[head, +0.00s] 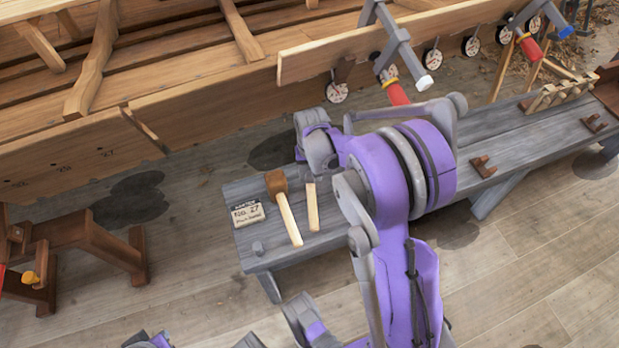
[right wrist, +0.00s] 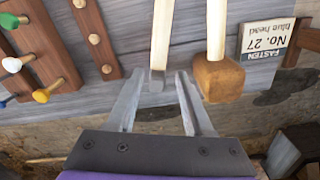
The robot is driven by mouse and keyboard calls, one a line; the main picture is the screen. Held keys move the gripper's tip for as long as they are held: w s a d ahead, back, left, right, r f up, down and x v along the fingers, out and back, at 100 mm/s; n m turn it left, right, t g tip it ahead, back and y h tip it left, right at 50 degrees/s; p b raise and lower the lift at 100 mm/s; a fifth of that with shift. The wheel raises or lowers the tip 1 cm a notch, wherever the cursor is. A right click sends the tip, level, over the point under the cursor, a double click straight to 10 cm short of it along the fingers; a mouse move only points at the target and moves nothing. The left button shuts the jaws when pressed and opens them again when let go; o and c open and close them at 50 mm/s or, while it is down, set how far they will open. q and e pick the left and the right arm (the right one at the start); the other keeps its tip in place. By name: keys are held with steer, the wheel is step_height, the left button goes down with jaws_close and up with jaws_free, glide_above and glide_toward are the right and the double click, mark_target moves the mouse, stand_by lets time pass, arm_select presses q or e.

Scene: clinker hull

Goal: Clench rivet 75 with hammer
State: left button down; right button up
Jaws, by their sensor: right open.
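The hammer (head: 313,207) lies on the grey bench with its wooden handle toward me; its head is mostly hidden by my arm in the head view. The right wrist view shows its pale handle (right wrist: 162,35) and small grey head. My right gripper (head: 309,170) is open and empty over the bench, fingers pointing at the hammer. In the right wrist view the hammer's head end appears between the fingertips (right wrist: 167,75); I cannot tell whether they touch. A possible part of my left arm (head: 150,340) shows at the bottom edge. I cannot make out rivet 75.
A wooden mallet (head: 276,183) lies close left of the hammer. A card (head: 248,214) reading "No. 27" is left of it. The plank hull (head: 200,105) with clamps (head: 395,50) stands behind the bench (head: 545,140). Coloured-head pegs (right wrist: 42,95) sit in a rack.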

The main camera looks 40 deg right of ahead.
mark_target(311, 189)
steer(key=shift+f, duration=0.45)
steer(key=shift+d+f+b, duration=0.1)
steer(key=shift+f+b, duration=2.85)
steer(key=shift+f, duration=1.35)
jaws_close()
steer(key=shift+r, duration=0.4)
steer(key=shift+r+p, duration=0.25)
steer(key=shift+p, duration=0.2)
steer(key=shift+r, duration=0.1)
